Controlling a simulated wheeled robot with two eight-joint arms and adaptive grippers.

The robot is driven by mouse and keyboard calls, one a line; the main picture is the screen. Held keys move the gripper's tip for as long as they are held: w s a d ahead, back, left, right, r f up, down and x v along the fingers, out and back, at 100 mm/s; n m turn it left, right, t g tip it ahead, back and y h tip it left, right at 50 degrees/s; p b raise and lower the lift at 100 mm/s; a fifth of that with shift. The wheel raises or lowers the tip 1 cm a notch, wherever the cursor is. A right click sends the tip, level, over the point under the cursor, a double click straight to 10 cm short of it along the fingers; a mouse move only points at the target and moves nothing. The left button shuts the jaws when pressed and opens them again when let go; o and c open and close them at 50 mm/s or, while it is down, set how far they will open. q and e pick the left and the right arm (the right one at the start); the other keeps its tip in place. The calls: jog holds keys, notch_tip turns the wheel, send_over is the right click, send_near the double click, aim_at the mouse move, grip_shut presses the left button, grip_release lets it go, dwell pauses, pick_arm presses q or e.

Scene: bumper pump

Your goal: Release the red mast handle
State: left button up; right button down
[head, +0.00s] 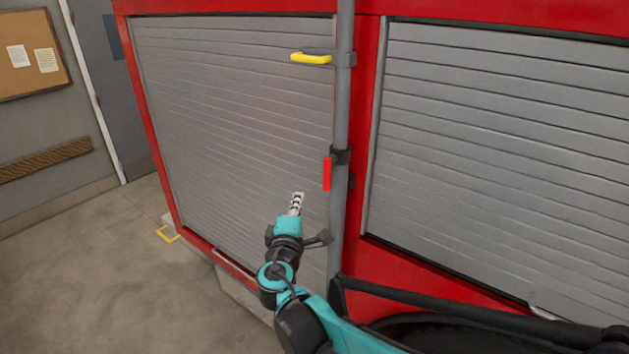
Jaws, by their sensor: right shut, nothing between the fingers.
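The red mast handle (327,174) hangs upright on the left side of the grey vertical mast (341,105), below a dark clamp (341,156). My right gripper (297,198) is below and to the left of the handle, pointing up, in front of the grey shutter. It is shut and empty, and it shows apart from the handle. My left gripper is not in view.
A yellow handle (311,58) sticks out left from the mast higher up. Grey roller shutters (230,120) in red framing stand on both sides of the mast. A dark bar (440,307) runs low at the right. Open concrete floor (90,270) lies at the left.

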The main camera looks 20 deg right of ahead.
aim_at(327, 175)
jog(key=w+d+p, duration=0.1)
jog(key=w+d, duration=0.5)
jog(key=w, duration=0.1)
jog(key=shift+d+p, duration=0.35)
jog(key=shift+s, duration=0.15)
dwell(0.3)
